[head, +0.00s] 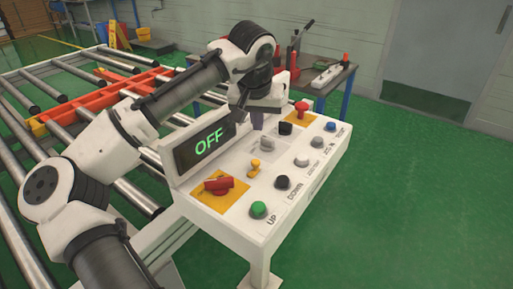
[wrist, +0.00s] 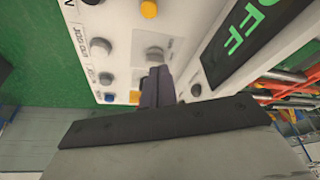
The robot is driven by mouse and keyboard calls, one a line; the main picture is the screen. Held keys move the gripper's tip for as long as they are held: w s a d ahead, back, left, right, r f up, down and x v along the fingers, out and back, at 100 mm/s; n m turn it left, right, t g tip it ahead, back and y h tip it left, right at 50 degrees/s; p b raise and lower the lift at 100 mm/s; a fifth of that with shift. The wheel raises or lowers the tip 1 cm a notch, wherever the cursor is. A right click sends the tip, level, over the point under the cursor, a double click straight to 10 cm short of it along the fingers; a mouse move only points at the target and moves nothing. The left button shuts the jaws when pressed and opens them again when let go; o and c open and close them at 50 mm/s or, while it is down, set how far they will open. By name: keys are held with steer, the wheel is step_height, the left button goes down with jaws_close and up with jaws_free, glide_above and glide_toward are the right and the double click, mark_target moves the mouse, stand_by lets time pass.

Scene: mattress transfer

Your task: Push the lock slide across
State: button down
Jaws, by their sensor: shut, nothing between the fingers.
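The white control panel (head: 290,205) carries several knobs and buttons. I cannot tell for sure which control is the lock slide. A grey control (head: 267,144) sits in the middle of the upper row, with a small yellow control (head: 254,167) in front and a black one (head: 285,128) behind. My gripper (head: 257,122) is shut and empty, pointing down over the upper row beside the display. In the wrist view its dark fingers (wrist: 157,86) are together close to the grey control (wrist: 155,54); I cannot tell if they touch. The fingers and wrist hide part of the panel there.
The display (head: 207,144) reads OFF. A red handle (head: 221,184) lies on a yellow plate at the near end. A red knob (head: 301,109) stands at the far end. Round buttons, including a green one (head: 258,209), line the front row. A roller conveyor (head: 30,105) lies left.

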mark_target(248, 175)
steer(key=p+x, duration=0.1)
steer(key=x, duration=0.6)
steer(key=shift+f, duration=0.1)
steer(key=s, duration=0.1)
steer(key=s+p, duration=0.1)
steer(key=s, duration=0.1)
steer(key=shift+s+a+f, duration=0.1)
steer(key=shift+a, duration=0.1)
steer(key=shift+s+f, duration=0.2)
steer(key=shift+s, duration=0.1)
steer(key=shift+s+a, duration=0.55)
steer(key=shift+s, duration=0.2)
steer(key=shift+s+a, duration=0.5)
steer(key=shift+s, duration=0.3)
steer(key=shift+w, duration=0.15)
